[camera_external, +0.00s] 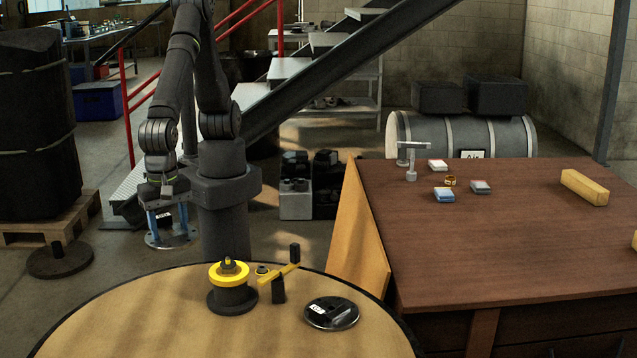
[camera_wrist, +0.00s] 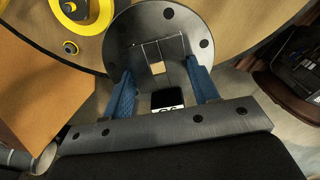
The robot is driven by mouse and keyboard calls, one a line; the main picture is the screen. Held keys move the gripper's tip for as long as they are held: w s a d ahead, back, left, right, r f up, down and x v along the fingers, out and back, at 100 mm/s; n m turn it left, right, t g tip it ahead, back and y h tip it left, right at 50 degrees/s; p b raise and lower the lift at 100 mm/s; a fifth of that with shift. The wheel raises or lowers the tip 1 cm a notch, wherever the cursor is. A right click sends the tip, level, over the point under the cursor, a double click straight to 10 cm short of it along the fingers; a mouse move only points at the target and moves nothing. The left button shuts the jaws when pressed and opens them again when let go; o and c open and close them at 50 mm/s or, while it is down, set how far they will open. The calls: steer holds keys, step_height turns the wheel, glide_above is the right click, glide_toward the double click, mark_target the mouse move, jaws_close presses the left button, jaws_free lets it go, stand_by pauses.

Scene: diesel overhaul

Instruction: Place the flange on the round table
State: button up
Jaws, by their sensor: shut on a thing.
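The flange is a grey metal disc with dark bolt holes (camera_external: 165,241). My gripper (camera_external: 170,216) is shut on it with blue fingers and holds it flat, beyond the far left edge of the round table (camera_external: 150,325). In the wrist view the flange (camera_wrist: 150,22) lies ahead of the two blue fingers (camera_wrist: 160,80), with a white label between them. It covers part of the rim of the round table (camera_wrist: 248,25). I cannot tell its exact height above the table.
On the round table stand a yellow-and-black part (camera_external: 231,290), a small ring (camera_external: 262,270), a yellow bar with black ends (camera_external: 280,273) and a dark disc (camera_external: 331,313). The table's left front is clear. A brown wooden table (camera_external: 480,230) stands right.

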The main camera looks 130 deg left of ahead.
steer(key=s+d+m, duration=0.3)
steer(key=s+d, duration=0.1)
steer(key=s, duration=0.4)
steer(key=s+d+m, duration=0.3)
steer(key=s+m, duration=0.1)
steer(key=s, duration=0.3)
glide_above(150, 302)
step_height(150, 302, down, 12)
steer(key=shift+f, duration=1.95)
steer(key=shift+f, duration=0.2)
steer(key=o, duration=1.4)
